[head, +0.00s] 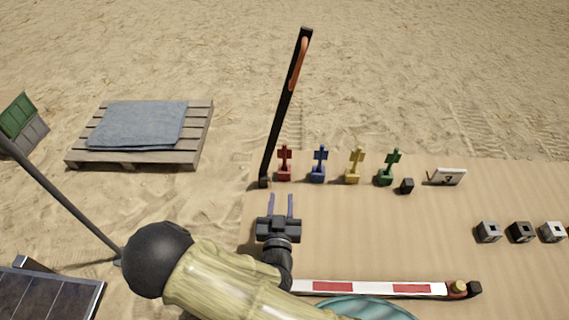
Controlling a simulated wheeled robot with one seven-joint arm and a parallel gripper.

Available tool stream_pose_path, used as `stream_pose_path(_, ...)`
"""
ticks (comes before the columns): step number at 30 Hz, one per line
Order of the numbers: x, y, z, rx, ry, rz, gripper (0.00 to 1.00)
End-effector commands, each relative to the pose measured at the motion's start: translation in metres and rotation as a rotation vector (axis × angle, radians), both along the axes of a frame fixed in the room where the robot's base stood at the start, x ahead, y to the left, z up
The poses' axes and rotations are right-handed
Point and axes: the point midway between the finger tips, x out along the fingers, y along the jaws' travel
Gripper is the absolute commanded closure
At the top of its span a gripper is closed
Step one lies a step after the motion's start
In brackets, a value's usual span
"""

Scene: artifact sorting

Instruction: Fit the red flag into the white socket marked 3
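The red flag (284,163) stands upright on its small red base near the far left corner of the tan table. My gripper (282,197) is in front of it on the near side, with its two fingers apart and pointing toward it. Nothing shows between the fingers. A white socket (553,231) sits at the right edge of the head view, partly cut off; I cannot read a mark on it.
Blue (320,165), yellow (355,166) and green (390,168) flags stand right of the red one. A tall black post (285,105) rises just left of it. Grey (488,232) and black (522,232) sockets and a small sign (447,177) are right. A striped bar (370,288) lies in front.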

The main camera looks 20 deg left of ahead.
Motion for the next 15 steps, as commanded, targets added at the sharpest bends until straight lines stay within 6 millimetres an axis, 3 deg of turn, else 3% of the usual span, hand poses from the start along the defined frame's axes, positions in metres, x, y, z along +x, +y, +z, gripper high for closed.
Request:
stream_pose_path(10, 0.002, 0.001, 0.001, 0.001, -0.003, 0.002, 0.67)
stream_pose_path(15, 0.019, 0.005, 0.002, 0.002, -0.005, 0.000, 0.67)
